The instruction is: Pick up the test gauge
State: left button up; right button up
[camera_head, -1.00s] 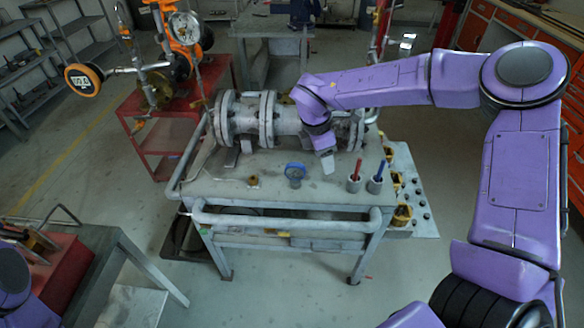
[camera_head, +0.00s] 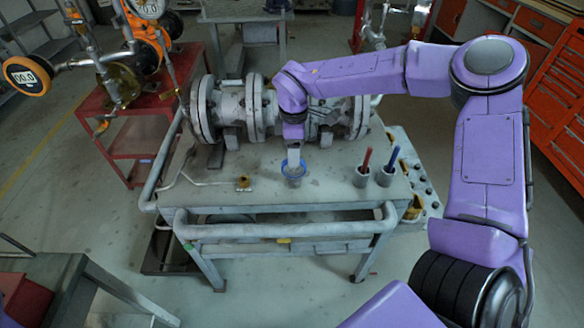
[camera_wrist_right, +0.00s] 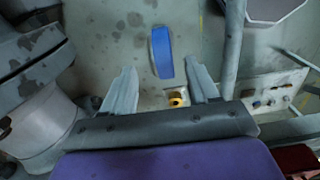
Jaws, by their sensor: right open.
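The test gauge, a small blue-rimmed round thing (camera_head: 294,174), stands on the grey workbench (camera_head: 330,190) near its front edge. My right gripper (camera_head: 293,158) points down just above and behind the gauge and partly covers it. In the right wrist view the gauge shows as a blue rim seen edge-on (camera_wrist_right: 162,52). There the fingers of my right gripper (camera_wrist_right: 161,88) are spread apart, with nothing held between them. The gauge lies ahead of the fingertips, roughly centred. My left gripper is out of view.
A flanged gate valve body (camera_head: 245,108) lies behind the gauge. Two cups with a red tool (camera_head: 363,170) and a blue tool (camera_head: 386,170) stand to the right. A small brass fitting (camera_head: 243,183) lies to the left. A rail (camera_head: 280,230) runs along the bench front.

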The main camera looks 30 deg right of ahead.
aim_at(294, 171)
notch_tip(294, 171, down, 5)
jog(key=shift+s+r+p, duration=0.1)
jog(key=shift+s+p, duration=0.05)
jog(key=shift+p, duration=0.75)
jog(key=shift+f, duration=0.2)
jog(key=shift+r, duration=0.1)
grip_shut()
